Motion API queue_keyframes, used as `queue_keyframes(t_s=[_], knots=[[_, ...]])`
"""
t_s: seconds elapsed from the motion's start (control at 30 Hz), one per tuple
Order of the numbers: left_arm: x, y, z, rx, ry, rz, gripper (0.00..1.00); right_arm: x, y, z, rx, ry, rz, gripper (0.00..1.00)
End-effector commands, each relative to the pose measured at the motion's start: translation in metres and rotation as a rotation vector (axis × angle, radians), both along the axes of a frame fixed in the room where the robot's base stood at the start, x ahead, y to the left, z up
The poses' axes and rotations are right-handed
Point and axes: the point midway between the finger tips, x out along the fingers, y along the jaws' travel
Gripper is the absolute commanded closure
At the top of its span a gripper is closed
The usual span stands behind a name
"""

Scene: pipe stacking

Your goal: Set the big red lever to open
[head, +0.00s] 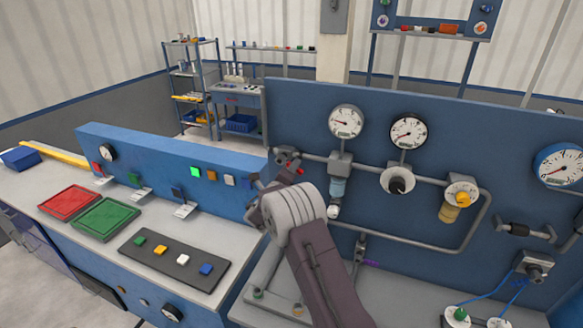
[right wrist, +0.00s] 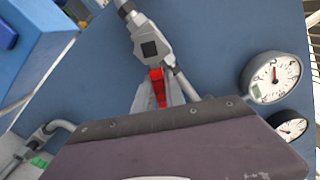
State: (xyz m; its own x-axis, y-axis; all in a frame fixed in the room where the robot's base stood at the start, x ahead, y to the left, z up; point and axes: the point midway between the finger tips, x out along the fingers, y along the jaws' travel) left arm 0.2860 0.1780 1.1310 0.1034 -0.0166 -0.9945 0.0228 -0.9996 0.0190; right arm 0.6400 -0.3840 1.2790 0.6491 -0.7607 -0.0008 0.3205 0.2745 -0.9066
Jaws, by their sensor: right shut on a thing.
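The big red lever (right wrist: 157,86) shows in the right wrist view, reaching from a grey valve body (right wrist: 149,49) toward my gripper. In the head view only a small red part of the lever (head: 299,171) shows beside the valve on the upper pipe. My right gripper (head: 277,184) is at the valve, its fingers mostly hidden behind my wrist. In the wrist view its grey fingers (right wrist: 160,97) are shut around the lever's end. The far end of the lever is hidden between them. My left gripper is not in view.
Gauges (head: 346,121) and grey pipes (head: 440,181) are fixed to the blue panel (head: 300,105) close to my right arm. A bench at left holds a red tray (head: 69,202), a green tray (head: 106,218) and a dark strip of coloured buttons (head: 174,261).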

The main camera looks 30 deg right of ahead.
Motion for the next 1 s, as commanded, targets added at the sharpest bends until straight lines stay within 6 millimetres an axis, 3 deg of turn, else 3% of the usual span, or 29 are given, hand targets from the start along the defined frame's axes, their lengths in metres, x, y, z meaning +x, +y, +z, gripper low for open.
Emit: queue_keyframes(t_s=[0.03,0.43,1.0], knots=[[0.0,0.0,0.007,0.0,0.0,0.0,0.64,0.0,0.0,0.008,-0.027,0.026,0.001,1.0],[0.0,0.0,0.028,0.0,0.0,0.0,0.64,-0.003,-0.003,0.02,-0.215,0.245,0.0,1.0],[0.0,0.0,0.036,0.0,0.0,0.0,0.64,-0.003,-0.002,0.024,-0.296,0.34,0.001,1.0]])
